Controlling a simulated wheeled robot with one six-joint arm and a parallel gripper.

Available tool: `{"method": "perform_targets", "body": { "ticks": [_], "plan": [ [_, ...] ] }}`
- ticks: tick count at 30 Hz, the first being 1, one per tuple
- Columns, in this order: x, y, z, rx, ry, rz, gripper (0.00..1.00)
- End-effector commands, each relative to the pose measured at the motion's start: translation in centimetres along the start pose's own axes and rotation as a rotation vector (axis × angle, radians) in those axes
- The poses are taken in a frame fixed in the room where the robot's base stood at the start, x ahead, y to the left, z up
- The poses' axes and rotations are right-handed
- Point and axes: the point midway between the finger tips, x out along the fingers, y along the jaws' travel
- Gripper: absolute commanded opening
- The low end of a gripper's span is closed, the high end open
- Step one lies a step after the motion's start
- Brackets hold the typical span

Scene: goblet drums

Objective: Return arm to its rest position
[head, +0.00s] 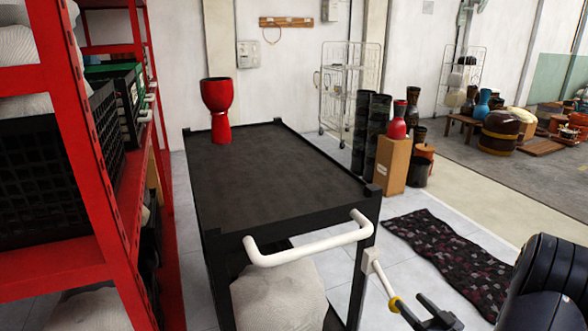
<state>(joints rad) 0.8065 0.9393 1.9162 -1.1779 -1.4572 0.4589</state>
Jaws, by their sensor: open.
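My gripper (428,312) is at the bottom of the head view, right of the cart's white handle. Its dark jaws are open with nothing between them. A red goblet drum (217,106) stands upright on the far left corner of the black cart top (265,185), well away from my gripper. Part of my arm shows at the bottom right.
The cart's white handle (308,246) juts toward me, close to my gripper. A red shelf rack (100,150) with black crates stands at the left. A patterned rug (450,258) lies at right.

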Motion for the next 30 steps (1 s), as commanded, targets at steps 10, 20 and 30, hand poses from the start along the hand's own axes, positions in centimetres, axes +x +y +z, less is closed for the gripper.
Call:
{"method": "perform_targets", "body": {
  "ticks": [10,20,30],
  "plan": [
    [6.4,-0.1,0.1,-0.001,0.001,-0.004,0.59],
    [3.4,0.0,0.0,0.001,0.000,0.001,0.59],
    [3.2,0.0,0.0,0.001,0.001,0.000,0.59]
  ]
}}
